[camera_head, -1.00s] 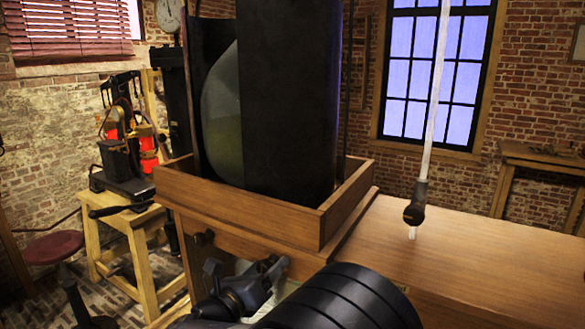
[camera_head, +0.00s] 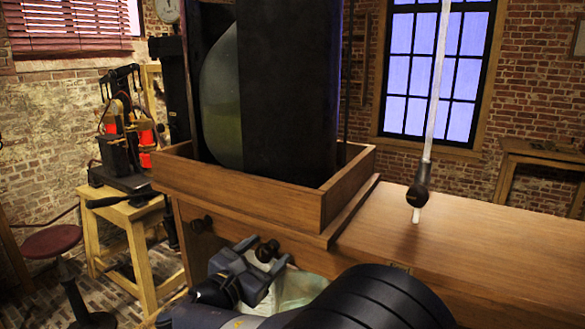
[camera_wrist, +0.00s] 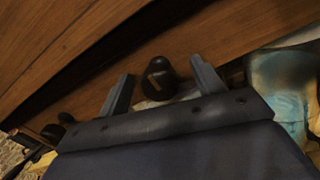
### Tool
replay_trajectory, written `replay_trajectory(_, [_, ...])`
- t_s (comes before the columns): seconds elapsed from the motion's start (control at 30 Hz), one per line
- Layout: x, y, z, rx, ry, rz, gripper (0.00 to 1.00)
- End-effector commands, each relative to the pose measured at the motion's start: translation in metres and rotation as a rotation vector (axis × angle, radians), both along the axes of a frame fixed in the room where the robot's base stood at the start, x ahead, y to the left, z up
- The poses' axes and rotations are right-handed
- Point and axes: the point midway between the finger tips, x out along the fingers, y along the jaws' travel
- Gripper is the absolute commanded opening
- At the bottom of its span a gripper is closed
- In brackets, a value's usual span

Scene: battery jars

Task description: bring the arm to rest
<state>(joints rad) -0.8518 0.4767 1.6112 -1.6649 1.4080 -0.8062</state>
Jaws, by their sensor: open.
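My gripper (camera_head: 265,252) is low in the middle of the head view, in front of the wooden cabinet (camera_head: 450,235). Its two jaws are apart. In the wrist view my gripper (camera_wrist: 161,68) shows open, with a dark round knob (camera_wrist: 158,82) between or just beyond its fingers. I see no finger pressed on the knob, and how near they are in depth is unclear. The knob also shows behind the jaws in the head view (camera_head: 267,250). My arm covers part of the cabinet's front.
A wooden tray (camera_head: 240,205) on the cabinet holds a tall dark panel (camera_head: 288,90) and a rounded glass form (camera_head: 220,95). A pale rod (camera_head: 438,80) hangs at right. A greenish glassy thing (camera_head: 300,288) lies below the knob. A stool (camera_head: 52,241) and small bench (camera_head: 125,217) stand left.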

Motion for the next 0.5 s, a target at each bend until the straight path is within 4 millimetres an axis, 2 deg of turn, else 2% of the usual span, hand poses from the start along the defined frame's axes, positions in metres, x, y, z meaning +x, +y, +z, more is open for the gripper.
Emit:
replay_trajectory(0.03, [0.000,0.000,-0.005,0.023,-0.014,0.000,0.64])
replay_trajectory(0.23, [0.000,0.000,-0.003,0.098,-0.058,-0.001,0.64])
replay_trajectory(0.5, [-0.017,0.010,0.000,0.095,-0.056,0.001,0.64])
